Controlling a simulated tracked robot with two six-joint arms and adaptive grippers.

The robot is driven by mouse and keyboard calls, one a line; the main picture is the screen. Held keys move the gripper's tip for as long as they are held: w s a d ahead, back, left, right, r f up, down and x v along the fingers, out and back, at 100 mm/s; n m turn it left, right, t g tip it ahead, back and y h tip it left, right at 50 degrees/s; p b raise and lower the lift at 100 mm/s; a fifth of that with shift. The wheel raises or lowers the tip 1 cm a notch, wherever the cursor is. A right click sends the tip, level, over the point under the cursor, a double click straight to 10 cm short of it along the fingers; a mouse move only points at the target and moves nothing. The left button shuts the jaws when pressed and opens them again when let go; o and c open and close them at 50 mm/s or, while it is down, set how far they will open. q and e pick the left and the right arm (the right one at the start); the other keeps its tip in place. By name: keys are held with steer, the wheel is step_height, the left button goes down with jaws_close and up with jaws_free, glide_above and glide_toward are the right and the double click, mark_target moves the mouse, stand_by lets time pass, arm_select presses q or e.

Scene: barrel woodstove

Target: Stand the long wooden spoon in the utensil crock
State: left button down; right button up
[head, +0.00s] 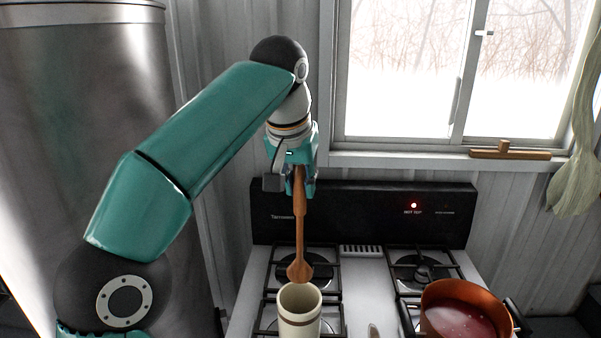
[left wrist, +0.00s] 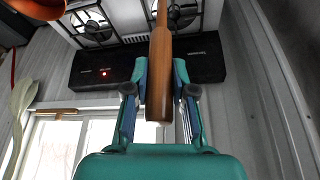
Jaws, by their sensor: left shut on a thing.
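The long wooden spoon (head: 300,232) hangs upright from my left gripper (head: 301,178), bowl end down. The gripper is shut on the upper handle. In the left wrist view the spoon's handle (left wrist: 160,75) runs between the two fingers of the left gripper (left wrist: 160,92). The utensil crock (head: 299,319), cream with a brown band, stands on the stove at the bottom middle of the head view. In that view the spoon's bowl appears just above the crock's rim; I cannot tell how far apart they are in depth. My right gripper is not in view.
A copper pot (head: 463,309) with red contents stands right of the crock on the stove (head: 364,268). The stove's black back panel (head: 365,215) rises behind, with a lit red light. A window (head: 455,75) is above. A large metal cylinder (head: 85,130) stands at left.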

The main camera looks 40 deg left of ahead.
mark_target(299, 233)
arm_select(q)
steer(key=shift+s+f, duration=0.2)
steer(key=shift+f, duration=0.9)
steer(key=shift+w+f+b, duration=0.15)
steer(key=shift+f+b, duration=3.7)
steer(key=shift+f, duration=0.8)
steer(key=c, duration=0.9)
jaws_free()
steer(key=v, duration=1)
steer(key=shift+d+r, duration=0.2)
steer(key=shift+r, duration=0.1)
steer(key=shift+s+d+r, duration=0.1)
steer(key=shift+s+r, duration=0.25)
steer(key=shift+r, duration=0.15)
